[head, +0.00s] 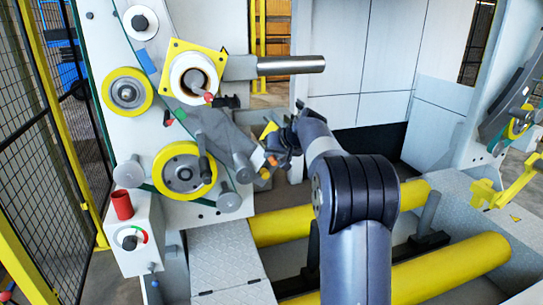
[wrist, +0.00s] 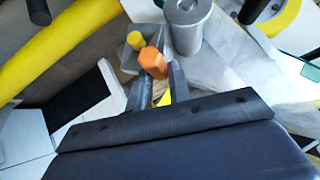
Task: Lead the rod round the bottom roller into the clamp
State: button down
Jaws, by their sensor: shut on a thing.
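My gripper (head: 283,143) is shut beside the machine's front plate, in front of the short grey rollers. In the wrist view its fingers (wrist: 157,92) close on a rod (wrist: 152,62) with an orange hexagonal end; a yellow piece shows between them. The rod's orange end also shows in the head view (head: 272,160); the rest is mostly hidden. A grey roller (head: 228,201) sits lowest on the plate, below and left of my gripper. Another roller (wrist: 188,25) is close behind the rod. I cannot tell which part is the clamp.
A yellow-rimmed wheel (head: 184,171) and a yellow square flange (head: 193,73) are on the plate. A thick steel bar (head: 290,65) sticks out above my gripper. Yellow floor rollers (head: 450,263) lie below. A red-topped control box (head: 136,235) stands at left.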

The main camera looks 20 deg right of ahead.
jog(key=shift+d+r+p, duration=0.25)
jog(key=shift+r+p, duration=0.25)
jog(key=shift+r, duration=0.15)
jog(key=shift+d+r+p, duration=0.2)
jog(key=shift+r+p, duration=0.3)
jog(key=shift+r, duration=0.15)
jog(key=shift+d+r+p, duration=0.25)
jog(key=shift+r+p, duration=0.25)
jog(key=shift+r, duration=0.3)
jog(key=d+r+p, duration=0.3)
jog(key=r+p, duration=0.5)
jog(key=r, duration=0.1)
jog(key=shift+d+p, duration=0.25)
jog(key=shift+p, duration=0.1)
jog(key=shift+d, duration=0.15)
jog(key=d, duration=0.2)
jog(key=d+p, duration=0.1)
jog(key=d, duration=0.1)
jog(key=shift+d+f+p, duration=0.2)
jog(key=shift+d+p, duration=0.1)
jog(key=shift+d, duration=0.05)
dwell(0.4)
